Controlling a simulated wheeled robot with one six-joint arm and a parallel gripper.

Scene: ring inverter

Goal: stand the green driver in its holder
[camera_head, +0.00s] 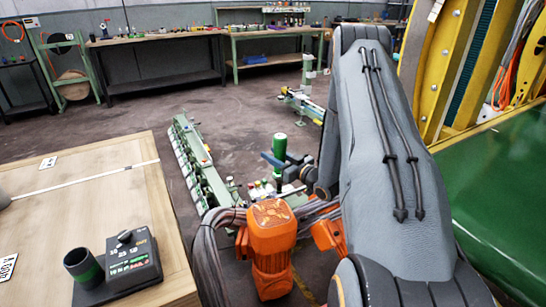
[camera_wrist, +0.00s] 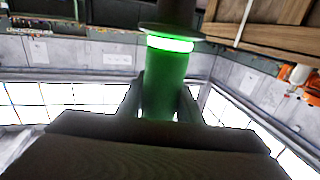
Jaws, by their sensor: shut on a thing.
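The green driver (camera_head: 280,146) is upright in my gripper (camera_head: 281,164), held in the air to the right of the wooden table. In the wrist view the driver (camera_wrist: 165,78) is a green cylinder with a bright green ring and a dark flange above it. The fingers of my gripper (camera_wrist: 163,98) are shut on its two sides.
A dark control box (camera_head: 132,260) with a knob adjoins the cup. The wooden table (camera_head: 105,180) has clear surface behind them and a white strip across it. A green machine frame (camera_head: 195,165) stands on the floor beyond the table's right edge. Workbenches line the back wall.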

